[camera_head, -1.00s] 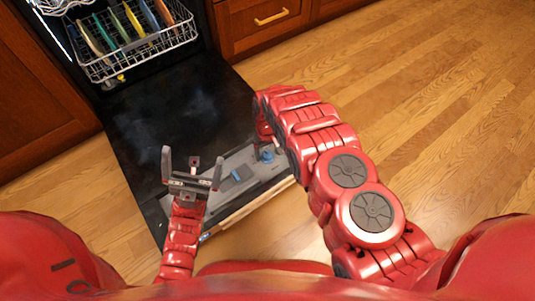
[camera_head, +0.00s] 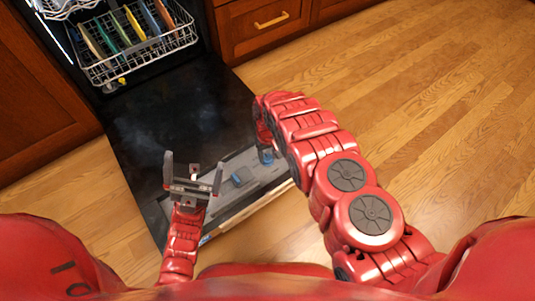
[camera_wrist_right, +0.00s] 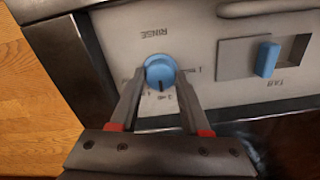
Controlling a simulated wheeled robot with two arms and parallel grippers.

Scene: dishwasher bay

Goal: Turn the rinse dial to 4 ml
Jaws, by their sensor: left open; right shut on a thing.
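The rinse dial (camera_wrist_right: 160,72) is a round blue knob under an upside-down RINSE label on the grey panel in the right wrist view. A dark mark on the knob points toward the bottom of that view, near small printed figures; I cannot read its exact setting. My right gripper (camera_wrist_right: 160,84) is shut on the dial, one finger on each side of it. In the head view the dial (camera_head: 266,157) is partly hidden by my right arm. My left gripper (camera_head: 192,174) is open and empty, over the near left part of the open dishwasher door.
A blue sliding tab (camera_wrist_right: 268,58) sits in a recess beside the dial; it also shows in the head view (camera_head: 236,180). The dishwasher door (camera_head: 175,120) lies open. A lower rack (camera_head: 130,60) with several coloured plates is behind. Wooden floor is clear at right.

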